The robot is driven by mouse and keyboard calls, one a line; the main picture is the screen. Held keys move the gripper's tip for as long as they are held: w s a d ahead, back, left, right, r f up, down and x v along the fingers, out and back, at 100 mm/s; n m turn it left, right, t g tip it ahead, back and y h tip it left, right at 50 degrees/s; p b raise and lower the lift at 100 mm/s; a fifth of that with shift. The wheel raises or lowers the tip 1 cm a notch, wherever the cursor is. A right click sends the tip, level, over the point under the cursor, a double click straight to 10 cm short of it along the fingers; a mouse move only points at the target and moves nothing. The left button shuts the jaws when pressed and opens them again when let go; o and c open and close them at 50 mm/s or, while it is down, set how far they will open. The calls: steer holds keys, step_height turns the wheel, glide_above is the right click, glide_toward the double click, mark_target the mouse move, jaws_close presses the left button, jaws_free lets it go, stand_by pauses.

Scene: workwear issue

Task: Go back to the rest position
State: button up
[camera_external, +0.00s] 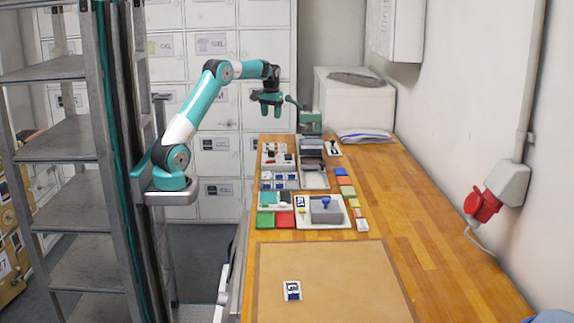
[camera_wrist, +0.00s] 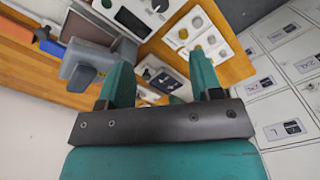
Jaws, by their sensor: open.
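My gripper (camera_external: 267,110) is raised above the far end of the wooden table in the external view. It points down, close to the green device (camera_external: 308,120) at the back of the table. In the wrist view my gripper (camera_wrist: 160,88) shows two teal fingers spread apart with nothing held between them. My arm reaches from its column at the left, over to the table.
Trays with small parts (camera_external: 278,158), a white tray with a grey block (camera_external: 325,218), and green and red squares (camera_external: 284,220) lie on the table (camera_external: 400,190). A card (camera_external: 292,291) lies on the brown mat (camera_external: 345,285). Lockers (camera_external: 215,150) stand behind; shelving (camera_external: 65,140) stands left.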

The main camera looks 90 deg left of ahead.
stand_by(0.3)
steer(key=s+d+r+m+y, duration=0.1)
steer(key=s+d, duration=0.1)
steer(key=d, duration=0.8)
steer(key=s+d+r+m+y, duration=0.1)
steer(key=s+d+r, duration=0.15)
steer(key=d, duration=0.85)
steer(key=s+d+f+m+y+b, duration=0.1)
steer(key=s+d+f+b, duration=0.1)
steer(key=s+d+f, duration=0.2)
steer(key=s+d+f+y+b, duration=0.1)
steer(key=s+d+f, duration=0.3)
steer(key=s, duration=0.4)
steer(key=shift+s+f+m+b, duration=0.4)
steer(key=shift+f+b, duration=0.1)
